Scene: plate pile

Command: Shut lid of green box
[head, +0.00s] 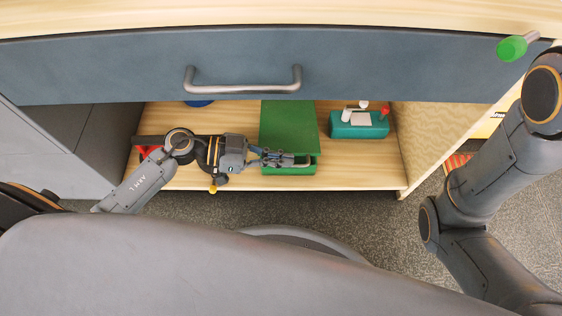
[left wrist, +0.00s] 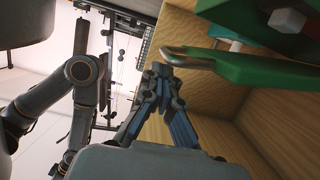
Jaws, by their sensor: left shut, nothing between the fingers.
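The green box stands on the wooden shelf under the drawer. Its lid (head: 288,120) shows as a flat green panel rising behind the box's low front part (head: 288,171), so it looks open. My left gripper (head: 291,160) reaches in from the left across the front of the box, its fingers shut and empty. In the left wrist view the closed fingertips (left wrist: 161,72) are close to a metal handle (left wrist: 185,56) on a green part (left wrist: 240,69). I cannot tell whether they touch it. My right gripper is outside both views.
A teal box (head: 358,127) with small objects on it stands right of the green box. A red object (head: 147,151) lies partly behind my left arm. The drawer with its metal handle (head: 243,88) overhangs the shelf. A green object (head: 512,48) is at the upper right.

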